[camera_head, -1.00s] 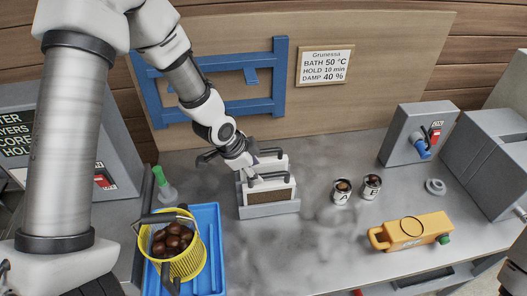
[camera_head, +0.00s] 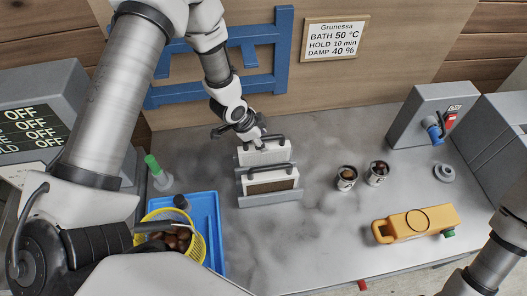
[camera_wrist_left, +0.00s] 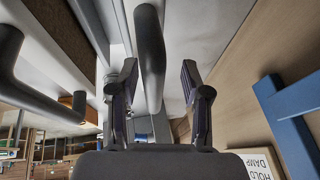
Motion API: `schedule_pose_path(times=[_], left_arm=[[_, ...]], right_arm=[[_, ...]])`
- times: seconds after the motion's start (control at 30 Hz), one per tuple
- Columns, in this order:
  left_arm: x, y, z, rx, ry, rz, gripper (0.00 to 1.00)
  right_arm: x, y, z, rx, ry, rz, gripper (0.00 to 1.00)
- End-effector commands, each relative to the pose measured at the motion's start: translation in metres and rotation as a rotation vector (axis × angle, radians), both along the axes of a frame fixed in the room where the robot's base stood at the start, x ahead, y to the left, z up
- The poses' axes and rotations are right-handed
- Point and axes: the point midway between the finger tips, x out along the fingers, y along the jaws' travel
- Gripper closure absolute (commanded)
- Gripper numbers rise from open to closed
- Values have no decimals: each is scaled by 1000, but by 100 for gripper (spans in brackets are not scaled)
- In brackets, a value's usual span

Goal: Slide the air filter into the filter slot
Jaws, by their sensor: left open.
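A white-framed panel with a dark handle (camera_head: 265,154) stands upright at the back of a low grey holder (camera_head: 270,200). A second panel with a brown mesh face (camera_head: 272,187) and its own dark handle stands just in front of it. I cannot tell which one is the air filter, nor how deep either sits. My left gripper (camera_head: 252,136) is at the back panel's handle. In the left wrist view its open fingers (camera_wrist_left: 157,95) have a dark handle (camera_wrist_left: 150,50) between them, with no clear contact. Another handle (camera_wrist_left: 25,85) shows at left. My right gripper is out of view.
A blue tray (camera_head: 213,245) with a yellow basket (camera_head: 198,250) of chestnuts and a green-topped bottle (camera_head: 158,175) are left of the holder. Two cups (camera_head: 346,180) and a yellow jug (camera_head: 417,224) are to the right. A blue frame (camera_head: 284,50) hangs behind.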

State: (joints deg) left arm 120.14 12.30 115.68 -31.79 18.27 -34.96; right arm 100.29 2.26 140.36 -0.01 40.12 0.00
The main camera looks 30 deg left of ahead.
Motion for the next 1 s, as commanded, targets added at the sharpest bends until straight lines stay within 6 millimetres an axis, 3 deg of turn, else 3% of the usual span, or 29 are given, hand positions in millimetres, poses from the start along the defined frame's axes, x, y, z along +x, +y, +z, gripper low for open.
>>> schedule_pose_path(times=[0.17,0.2,0.3,0.73,0.93,1.0], left_arm=[[0,0,0,-1,-1,0,56],[0,0,0,-1,-1,0,70],[0,0,0,0,0,0,100],[0,0,7,0,-1,0,100],[2,0,52,0,-7,1,100],[1,0,72,0,-5,-1,100]], right_arm=[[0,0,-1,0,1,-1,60],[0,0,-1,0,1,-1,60],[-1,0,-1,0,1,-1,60],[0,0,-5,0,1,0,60],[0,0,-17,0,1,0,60],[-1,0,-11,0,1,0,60]])
